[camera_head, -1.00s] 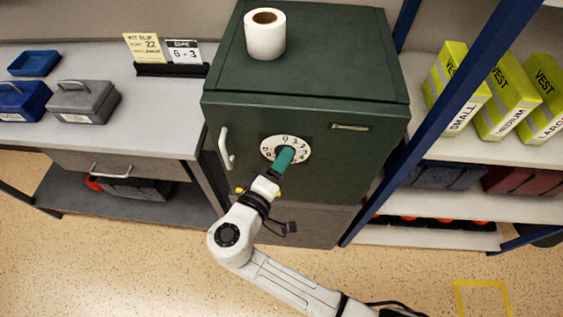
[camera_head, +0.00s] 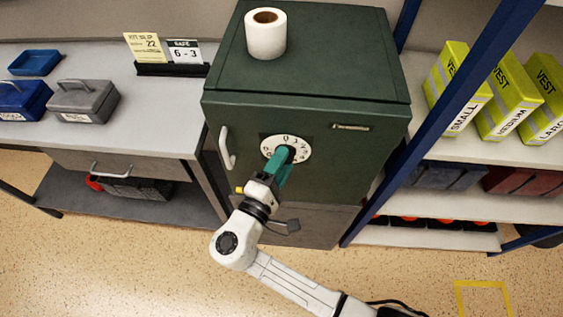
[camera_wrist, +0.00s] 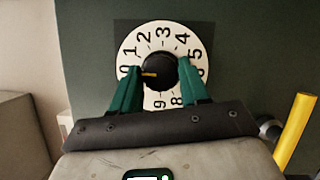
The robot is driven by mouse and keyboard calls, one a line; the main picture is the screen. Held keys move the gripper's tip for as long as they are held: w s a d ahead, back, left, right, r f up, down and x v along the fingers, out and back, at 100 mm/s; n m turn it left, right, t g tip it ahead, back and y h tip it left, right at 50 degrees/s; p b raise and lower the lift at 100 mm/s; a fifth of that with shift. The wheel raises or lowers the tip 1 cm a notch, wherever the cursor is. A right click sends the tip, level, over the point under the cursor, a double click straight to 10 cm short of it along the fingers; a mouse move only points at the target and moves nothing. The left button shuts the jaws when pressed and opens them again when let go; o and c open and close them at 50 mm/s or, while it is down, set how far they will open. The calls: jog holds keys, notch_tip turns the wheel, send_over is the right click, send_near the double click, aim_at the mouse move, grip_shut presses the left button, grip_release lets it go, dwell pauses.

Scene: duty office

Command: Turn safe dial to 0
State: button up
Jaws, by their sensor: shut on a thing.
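The safe dial (camera_head: 270,145) is a white disc with black digits on the front of the dark green safe (camera_head: 300,80). In the wrist view the dial (camera_wrist: 160,31) fills the upper middle, with a black centre knob (camera_wrist: 162,68) bearing a yellow pointer mark. The mark points left in that view, at or very near the 0. My gripper (camera_head: 285,158) has its green fingers at the dial. In the wrist view my gripper (camera_wrist: 160,75) is shut on the knob, one finger on each side. The fingers hide part of the dial's lower face.
The safe has a white handle (camera_head: 227,148) left of the dial and a paper roll (camera_head: 265,34) on top. A desk with a grey box (camera_head: 84,101) and a card reading "SAFE 6-3" (camera_head: 184,51) stands left. A blue shelf post (camera_head: 440,110) stands close on the right.

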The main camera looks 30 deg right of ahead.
jog(key=o, duration=1.1)
jog(key=shift+c, duration=0.2)
jog(key=shift+a, duration=0.1)
jog(key=b+v, duration=0.2)
jog(key=v, duration=0.8)
jog(key=shift+s+a+b, duration=0.25)
jog(key=shift+a+b, duration=0.05)
jog(key=s+d+f+m+g+y, duration=0.3)
jog(key=s+d+f+g+y, duration=0.25)
jog(key=d, duration=0.35)
jog(key=s+d+f+m+g+y, duration=0.35)
jog(key=s+d+f, duration=0.3)
jog(key=d, duration=0.25)
jog(key=s+y, duration=0.1)
jog(key=y, duration=0.1)
jog(key=s+m+y, duration=0.1)
jog(key=s+y, duration=0.1)
jog(key=s+m+y, duration=0.1)
jog(key=s+y, duration=0.1)
jog(key=y, duration=0.1)
jog(key=shift+s+a+r+m, duration=0.1)
jog(key=shift+s+r+m, duration=0.15)
jog(key=shift+r, duration=0.05)
